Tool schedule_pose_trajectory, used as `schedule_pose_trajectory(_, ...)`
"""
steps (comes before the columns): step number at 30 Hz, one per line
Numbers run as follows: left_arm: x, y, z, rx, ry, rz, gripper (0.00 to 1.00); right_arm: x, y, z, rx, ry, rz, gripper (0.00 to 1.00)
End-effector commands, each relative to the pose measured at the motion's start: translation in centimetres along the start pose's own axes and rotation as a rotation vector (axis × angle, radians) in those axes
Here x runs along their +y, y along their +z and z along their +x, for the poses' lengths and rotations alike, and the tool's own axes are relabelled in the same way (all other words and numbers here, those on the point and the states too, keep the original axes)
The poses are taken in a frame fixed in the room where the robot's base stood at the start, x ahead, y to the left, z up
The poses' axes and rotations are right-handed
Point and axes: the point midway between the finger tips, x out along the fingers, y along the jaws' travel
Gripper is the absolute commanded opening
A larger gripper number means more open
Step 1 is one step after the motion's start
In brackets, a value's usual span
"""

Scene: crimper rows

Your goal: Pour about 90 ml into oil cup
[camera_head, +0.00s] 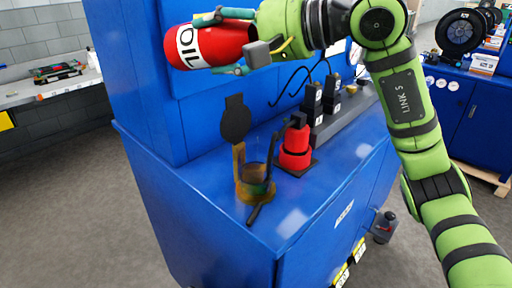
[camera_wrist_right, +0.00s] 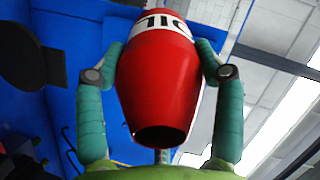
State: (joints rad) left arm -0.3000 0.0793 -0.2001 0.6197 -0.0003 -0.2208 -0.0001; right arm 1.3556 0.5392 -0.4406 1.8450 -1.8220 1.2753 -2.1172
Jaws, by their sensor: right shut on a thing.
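My right gripper (camera_head: 222,42) is shut on a red bottle (camera_head: 184,56) with a white "OIL" label. It holds the bottle high at the top of the head view, lying nearly sideways, above and left of the cup. In the right wrist view the bottle (camera_wrist_right: 157,85) sits between the two teal fingers, with a dark round end towards the wrist. An amber-brown cup (camera_head: 241,182), which looks like the oil cup, stands on the blue cabinet top with dark parts around it. Its contents are unclear. No liquid stream shows. My left gripper is not in view.
A red and black device (camera_head: 295,152) stands right behind the cup. Black tools (camera_head: 313,102) with white tags stand in a grey rack beyond it. The blue cabinet top (camera_head: 200,175) is bare left of the cup. A tall blue panel (camera_head: 140,85) rises behind.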

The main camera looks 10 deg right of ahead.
Motion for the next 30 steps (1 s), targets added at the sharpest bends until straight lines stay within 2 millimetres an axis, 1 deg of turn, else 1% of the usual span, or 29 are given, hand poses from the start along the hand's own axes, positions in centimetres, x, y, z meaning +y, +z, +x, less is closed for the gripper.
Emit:
schedule_pose_trajectory(20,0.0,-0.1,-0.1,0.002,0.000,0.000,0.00,-0.2,-0.2,-0.1,0.003,-0.003,-0.001,0.26)
schedule_pose_trajectory(25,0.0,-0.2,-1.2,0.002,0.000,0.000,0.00,-0.9,-0.8,-0.3,-0.003,0.003,0.000,0.26)
schedule_pose_trajectory(30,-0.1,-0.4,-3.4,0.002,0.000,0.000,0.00,-2.3,-2.0,-0.7,-0.017,0.018,0.001,0.26)
